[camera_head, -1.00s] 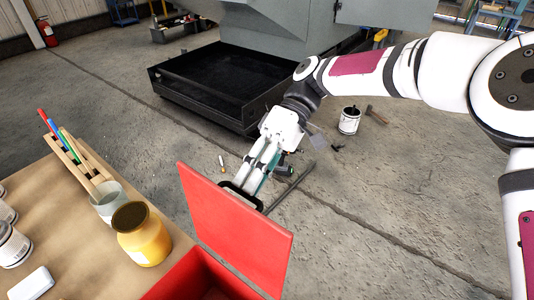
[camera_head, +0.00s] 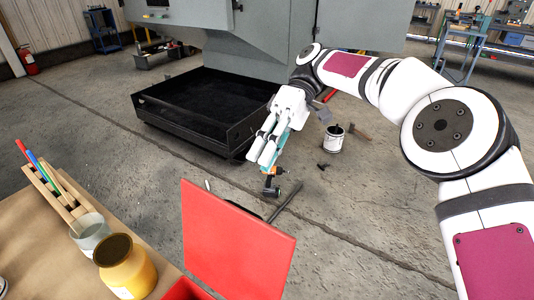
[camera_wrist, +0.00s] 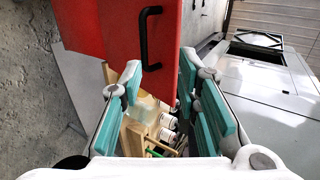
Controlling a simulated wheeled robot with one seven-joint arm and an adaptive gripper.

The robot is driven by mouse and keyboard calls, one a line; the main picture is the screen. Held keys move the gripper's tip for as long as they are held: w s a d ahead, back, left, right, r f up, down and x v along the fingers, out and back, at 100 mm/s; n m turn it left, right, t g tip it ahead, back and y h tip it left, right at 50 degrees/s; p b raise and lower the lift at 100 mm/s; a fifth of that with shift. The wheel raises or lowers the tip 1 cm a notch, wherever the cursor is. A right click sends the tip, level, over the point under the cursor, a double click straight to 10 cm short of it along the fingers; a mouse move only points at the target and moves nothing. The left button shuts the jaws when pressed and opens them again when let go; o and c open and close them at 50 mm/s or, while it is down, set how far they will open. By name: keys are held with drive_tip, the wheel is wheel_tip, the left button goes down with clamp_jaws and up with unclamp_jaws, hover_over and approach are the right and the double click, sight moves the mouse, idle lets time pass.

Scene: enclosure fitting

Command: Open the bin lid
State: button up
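The red bin lid (camera_head: 238,250) stands raised, close to upright, above the red bin (camera_head: 186,290), which shows only at the picture's bottom edge. In the wrist view the lid (camera_wrist: 105,25) shows its outer face with a black handle (camera_wrist: 145,38). A bit of the handle (camera_head: 243,209) shows over the lid's top edge in the head view. My gripper (camera_head: 260,163) is beyond the lid's top edge, apart from it. The wrist view shows my gripper (camera_wrist: 160,75) open, its teal-padded fingers apart and empty, with the handle beyond the fingertips.
A workbench (camera_head: 40,255) at left holds a yellow jar (camera_head: 127,267), a grey cup (camera_head: 90,232) and a wooden pen rack (camera_head: 55,195). A black tray (camera_head: 205,105) lies under a grey machine. A paint can (camera_head: 334,139) and tools lie on the floor.

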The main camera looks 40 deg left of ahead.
drive_tip(key=shift+c, duration=0.6)
drive_tip(key=shift+d+f, duration=0.1)
drive_tip(key=c, duration=0.5)
drive_tip(key=d+f+m+g+y, duration=0.2)
drive_tip(key=d+g, duration=0.1)
drive_tip(key=d+f+m+g+y, duration=0.1)
drive_tip(key=f+y, duration=0.1)
drive_tip(key=shift+w+d+g+b, duration=0.25)
drive_tip(key=shift+w+g+b, duration=0.05)
clamp_jaws()
drive_tip(key=m+y+p, duration=0.2)
drive_tip(key=m+y, duration=0.6)
drive_tip(key=y, duration=0.2)
approach(225, 203)
drive_tip(key=shift+t, duration=0.4)
drive_tip(key=shift+x, duration=2.25)
